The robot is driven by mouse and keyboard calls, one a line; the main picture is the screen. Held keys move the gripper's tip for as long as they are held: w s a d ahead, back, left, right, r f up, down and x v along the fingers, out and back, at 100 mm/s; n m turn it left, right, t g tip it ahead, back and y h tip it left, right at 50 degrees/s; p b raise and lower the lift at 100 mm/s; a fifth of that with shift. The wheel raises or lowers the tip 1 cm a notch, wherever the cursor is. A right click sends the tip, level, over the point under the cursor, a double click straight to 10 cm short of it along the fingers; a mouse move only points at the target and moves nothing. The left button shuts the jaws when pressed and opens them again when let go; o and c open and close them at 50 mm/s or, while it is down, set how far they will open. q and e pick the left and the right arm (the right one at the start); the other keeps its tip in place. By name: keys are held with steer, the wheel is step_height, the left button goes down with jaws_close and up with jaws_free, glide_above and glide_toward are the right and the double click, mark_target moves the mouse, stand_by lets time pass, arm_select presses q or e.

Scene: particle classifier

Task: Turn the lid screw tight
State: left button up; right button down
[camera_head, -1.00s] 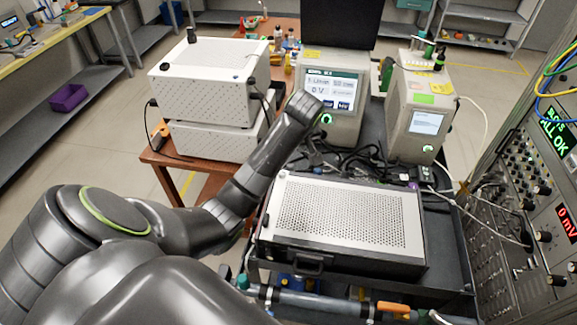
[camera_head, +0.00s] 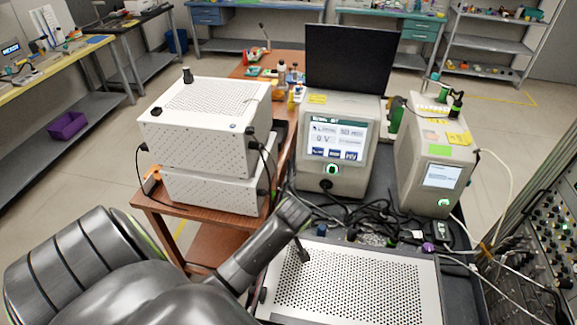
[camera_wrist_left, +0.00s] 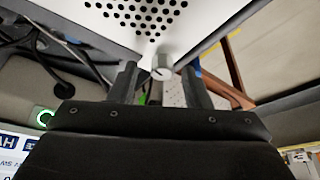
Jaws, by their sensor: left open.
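The lid (camera_head: 420,288) is a pale metal plate full of small holes, on a box at the bottom of the head view. Its perforated edge also shows at the top of the left wrist view (camera_wrist_left: 205,22). A small silver knob with a slot, the lid screw (camera_wrist_left: 162,68), sits at a corner of the lid. My left gripper (camera_wrist_left: 160,78) is open, with one dark finger on each side of the screw and gaps visible. In the head view a finger of my left gripper (camera_head: 303,252) points down at the lid's far left corner; the screw is hidden there. My right gripper is not in view.
An instrument with a lit screen (camera_head: 338,140) stands behind the lid. A smaller white instrument (camera_head: 428,150) is to its right. Dark cables (camera_head: 385,215) lie between them and the lid. White perforated boxes (camera_head: 205,125) are stacked on a brown table at left.

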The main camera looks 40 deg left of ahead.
arm_select(q)
steer(key=shift+f, duration=0.2)
steer(key=shift+s+r, duration=0.1)
steer(key=shift+s, duration=0.05)
steer(key=shift+d, duration=0.1)
steer(key=shift+s, duration=0.1)
steer(key=shift+c, duration=1.1)
jaws_close()
